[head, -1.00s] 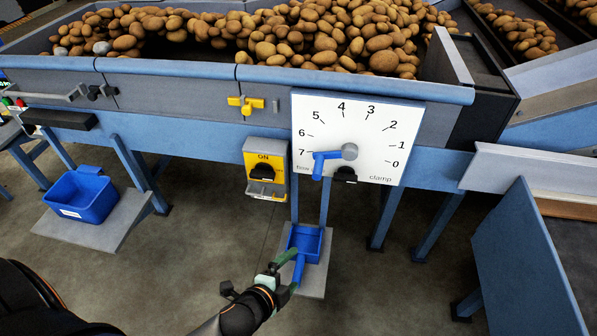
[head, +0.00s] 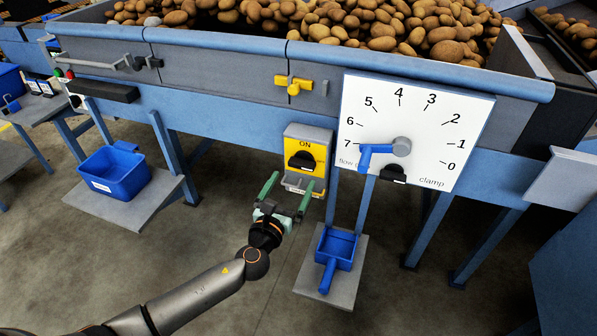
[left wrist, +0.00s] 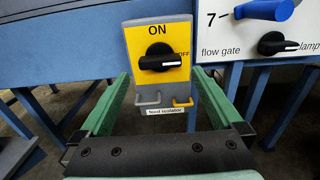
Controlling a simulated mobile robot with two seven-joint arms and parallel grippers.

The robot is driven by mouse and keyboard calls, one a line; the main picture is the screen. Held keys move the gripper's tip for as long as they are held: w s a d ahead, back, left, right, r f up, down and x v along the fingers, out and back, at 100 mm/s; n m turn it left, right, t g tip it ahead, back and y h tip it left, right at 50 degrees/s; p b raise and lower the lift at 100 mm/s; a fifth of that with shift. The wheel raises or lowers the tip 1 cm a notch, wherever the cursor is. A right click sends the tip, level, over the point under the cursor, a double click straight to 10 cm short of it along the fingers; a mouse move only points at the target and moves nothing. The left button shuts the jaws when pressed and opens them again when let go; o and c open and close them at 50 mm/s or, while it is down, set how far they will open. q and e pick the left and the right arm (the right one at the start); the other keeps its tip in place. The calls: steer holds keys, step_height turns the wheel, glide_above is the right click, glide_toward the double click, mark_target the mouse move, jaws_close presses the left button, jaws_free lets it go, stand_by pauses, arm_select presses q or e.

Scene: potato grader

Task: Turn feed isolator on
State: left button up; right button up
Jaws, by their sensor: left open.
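The feed isolator (head: 304,160) is a yellow plate on a grey box below the blue beam, with a black rotary knob (head: 302,161). It also shows in the left wrist view (left wrist: 181,76), with ON above the knob, OFF to its right and a "feed isolator" label below. The knob's (left wrist: 158,58) white mark points right, towards OFF. My left gripper (head: 287,191) is open and empty, just below and in front of the isolator. In the left wrist view its green fingers stand either side of the isolator's lower part, apart from the knob. My right gripper is out of view.
A white dial panel (head: 440,110) with a blue lever (head: 376,151) and a black clamp knob (head: 393,174) stands right of the isolator. A yellow valve handle (head: 294,84) is above.

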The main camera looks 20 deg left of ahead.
mark_target(300, 167)
arm_select(q)
steer(key=shift+w+d+b, duration=0.1)
steer(key=shift+w+b, duration=0.35)
steer(key=shift+w, duration=2.3)
steer(key=shift+c, duration=0.2)
steer(key=c, duration=1)
